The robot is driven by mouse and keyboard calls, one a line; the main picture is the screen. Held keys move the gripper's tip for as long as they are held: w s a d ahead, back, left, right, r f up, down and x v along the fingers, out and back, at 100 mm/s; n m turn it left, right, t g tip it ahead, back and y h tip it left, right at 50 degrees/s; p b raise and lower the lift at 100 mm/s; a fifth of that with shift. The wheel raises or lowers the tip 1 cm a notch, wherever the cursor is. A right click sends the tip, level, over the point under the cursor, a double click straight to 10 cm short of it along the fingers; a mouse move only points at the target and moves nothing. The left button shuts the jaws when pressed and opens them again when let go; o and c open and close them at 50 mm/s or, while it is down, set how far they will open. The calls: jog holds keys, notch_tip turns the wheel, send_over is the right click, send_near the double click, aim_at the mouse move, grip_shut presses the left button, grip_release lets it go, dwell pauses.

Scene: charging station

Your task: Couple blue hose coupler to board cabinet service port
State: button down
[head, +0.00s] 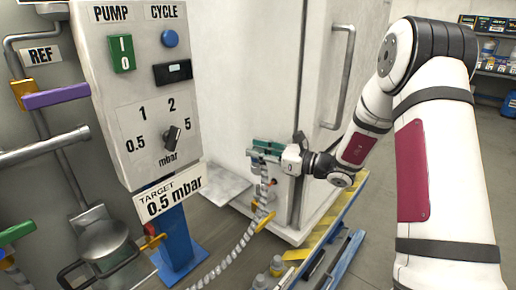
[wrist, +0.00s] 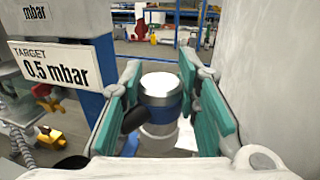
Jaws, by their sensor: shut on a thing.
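My gripper (head: 267,147), with teal finger pads, is shut on the blue hose coupler (wrist: 163,103) in front of the white cabinet (head: 238,75). In the wrist view the coupler has a pale, bright top, a metal collar and a blue band, and stands upright between the pads of my gripper (wrist: 160,80). In the head view the coupler is mostly hidden by the fingers. A grey ribbed hose (head: 240,243) hangs below my gripper and runs to the lower left. I cannot make out the service port in either view.
A control box (head: 145,60) with PUMP switch, CYCLE button and mbar dial stands left on a blue post (head: 178,240). A TARGET 0.5 mbar sign (head: 167,195) hangs under it. Yellow-marked blue rails (head: 335,245) and bottles (head: 277,265) lie low. Open floor is at right.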

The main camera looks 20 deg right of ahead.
aim_at(259, 161)
jog(key=shift+f+b, duration=0.85)
jog(key=shift+f, duration=0.85)
jog(key=shift+f+b, duration=1.45)
jog(key=shift+f, duration=1.25)
dwell(0.3)
jog(key=c, duration=1.2)
grip_release()
jog(key=shift+o, duration=0.2)
jog(key=v, duration=1.2)
